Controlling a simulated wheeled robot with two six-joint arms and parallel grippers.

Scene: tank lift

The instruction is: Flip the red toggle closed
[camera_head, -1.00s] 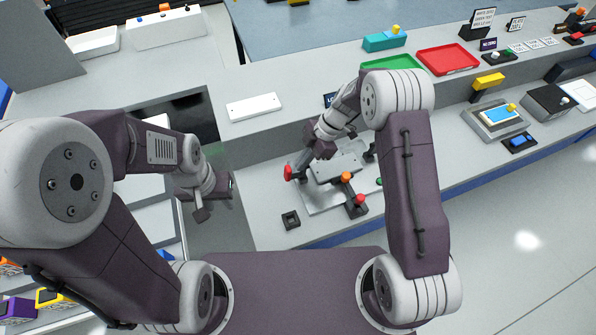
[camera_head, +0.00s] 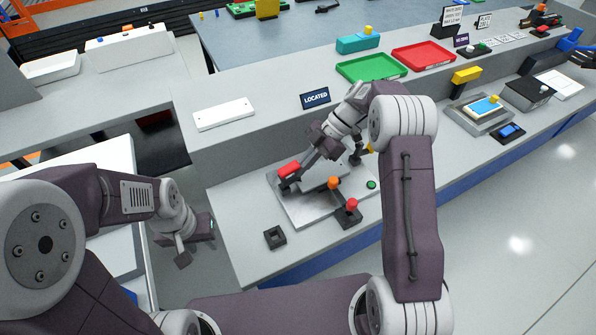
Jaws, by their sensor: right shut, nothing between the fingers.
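The red toggle (camera_head: 289,168) is at the left back edge of a light grey plate (camera_head: 308,210) on the bench. Its red grip lies slanted above a dark base. My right gripper (camera_head: 302,170) comes down from the upper right, shut and empty, with its tip close beside the red grip. I cannot tell whether it touches. The arm hides part of the plate behind it. My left gripper (camera_head: 182,250) hangs low at the left, away from the plate; its jaws are too unclear to read.
An orange knob (camera_head: 334,183), a red knob on a black block (camera_head: 350,210) and a green button (camera_head: 371,185) are close on the plate's right side. A small dark square socket (camera_head: 275,237) is in front. A "LOCATED" sign (camera_head: 315,98) stands behind. The bench's left front is mostly clear.

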